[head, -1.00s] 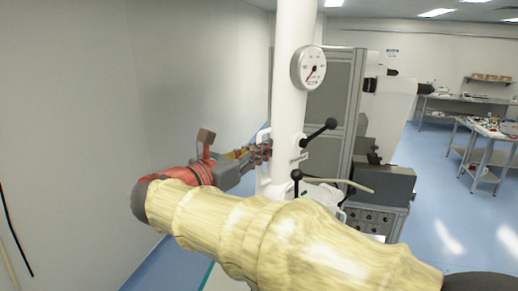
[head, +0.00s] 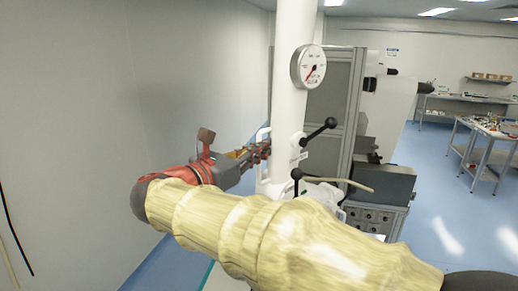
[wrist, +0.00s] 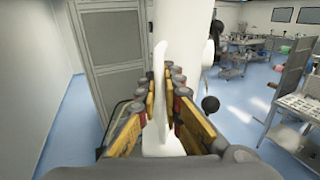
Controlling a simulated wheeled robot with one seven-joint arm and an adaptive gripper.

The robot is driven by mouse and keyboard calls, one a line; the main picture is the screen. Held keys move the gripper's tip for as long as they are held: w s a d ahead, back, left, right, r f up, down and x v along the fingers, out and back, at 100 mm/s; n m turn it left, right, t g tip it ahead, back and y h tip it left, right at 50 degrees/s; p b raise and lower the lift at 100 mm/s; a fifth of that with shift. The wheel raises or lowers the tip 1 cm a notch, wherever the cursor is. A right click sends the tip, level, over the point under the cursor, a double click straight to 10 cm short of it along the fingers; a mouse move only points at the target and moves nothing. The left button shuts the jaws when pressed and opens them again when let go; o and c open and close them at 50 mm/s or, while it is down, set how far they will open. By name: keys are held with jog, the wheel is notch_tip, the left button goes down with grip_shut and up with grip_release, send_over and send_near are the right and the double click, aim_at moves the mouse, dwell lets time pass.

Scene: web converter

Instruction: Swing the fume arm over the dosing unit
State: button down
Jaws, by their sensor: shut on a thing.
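The fume arm shows as a thick white upright tube (head: 289,95) with a round dial gauge (head: 309,67) and black-knobbed levers (head: 319,131). It also fills the top middle of the wrist view (wrist: 183,40). My gripper (head: 264,151) is at the tube's left side. In the wrist view its yellow-padded fingers (wrist: 160,92) are shut on a thin white handle (wrist: 159,112) in front of the tube. The tube's lower part is hidden behind my arm. A grey boxy unit (head: 388,186) stands right of the tube; I cannot tell whether it is the dosing unit.
A grey framed cabinet (head: 335,105) stands behind the tube. A pale hose (head: 345,182) runs from the tube side towards the grey unit. A plain wall (head: 190,70) is close on the left. Workbenches (head: 485,140) stand at the far right, with open blue floor (head: 432,215) before them.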

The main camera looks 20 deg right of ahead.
jog(key=shift+s+f+n+t, duration=0.1)
jog(key=shift+s+n+t, duration=0.2)
jog(key=shift+t, duration=0.1)
jog(key=s+n+t+y+b, duration=0.2)
jog(key=s+n+t+y, duration=0.1)
jog(key=s, duration=0.4)
jog(key=shift+s+d+n+t+y, duration=0.3)
jog(key=shift+d+t+y, duration=0.15)
jog(key=shift+y, duration=0.25)
jog(key=shift+f, duration=0.15)
jog(key=c, duration=2.3)
grip_release()
jog(key=shift+a, duration=0.1)
jog(key=shift+c, duration=0.2)
jog(key=shift+o, duration=0.3)
jog(key=shift+s, duration=0.15)
jog(key=shift+r, duration=0.2)
